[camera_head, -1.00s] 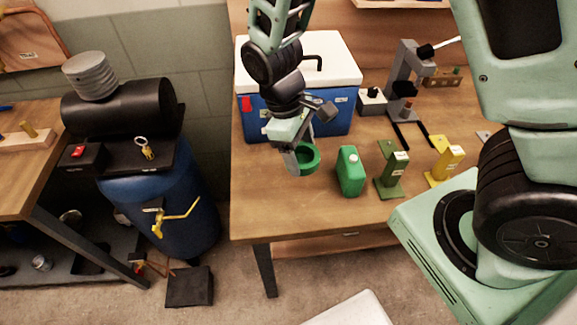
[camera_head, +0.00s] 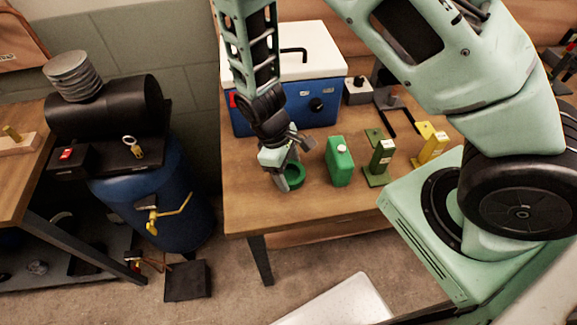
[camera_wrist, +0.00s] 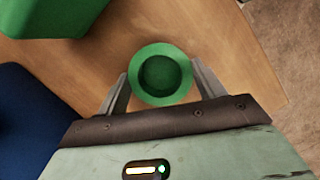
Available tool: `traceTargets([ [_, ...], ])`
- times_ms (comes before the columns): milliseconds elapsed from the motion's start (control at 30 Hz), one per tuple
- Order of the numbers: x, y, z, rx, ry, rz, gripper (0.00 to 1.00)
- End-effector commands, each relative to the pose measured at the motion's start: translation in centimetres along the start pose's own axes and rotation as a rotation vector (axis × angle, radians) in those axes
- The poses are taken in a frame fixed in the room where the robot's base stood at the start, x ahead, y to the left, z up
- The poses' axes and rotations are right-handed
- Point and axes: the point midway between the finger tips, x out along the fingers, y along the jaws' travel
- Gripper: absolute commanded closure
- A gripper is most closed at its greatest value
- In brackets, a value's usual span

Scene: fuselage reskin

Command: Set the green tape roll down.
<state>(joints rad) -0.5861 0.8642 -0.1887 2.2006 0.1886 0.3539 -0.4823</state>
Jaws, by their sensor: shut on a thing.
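The green tape roll (camera_head: 295,176) is at the left part of the wooden workbench, and it also shows in the wrist view (camera_wrist: 160,57). My gripper (camera_head: 287,178) comes down on it from above. In the wrist view, my gripper (camera_wrist: 161,85) has one finger on each side of the roll, shut on it. The roll is low over the bench top; I cannot tell for sure whether its underside touches the wood. Part of the roll is hidden by a finger in the head view.
A green canister (camera_head: 340,162) stands just right of the roll. A blue and white cooler (camera_head: 310,103) stands behind. Green (camera_head: 379,163) and yellow (camera_head: 431,148) stands are farther right. Bare bench top (camera_head: 245,205) lies in front and left of the roll.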

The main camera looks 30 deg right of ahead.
Motion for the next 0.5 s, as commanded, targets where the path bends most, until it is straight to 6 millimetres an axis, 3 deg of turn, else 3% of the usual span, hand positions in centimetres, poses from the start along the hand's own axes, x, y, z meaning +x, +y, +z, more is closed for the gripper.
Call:
traceTargets([
  [233,0.36,0.0,-0.09,0.001,0.0,0.0,0.54],
  [267,0.36,0.0,-0.09,0.001,0.0,0.0,0.29],
  [333,0.27,0.0,-0.07,0.001,0.0,0.0,0.1],
  [500,0.26,0.0,-0.06,0.001,0.0,0.0,0.1],
])
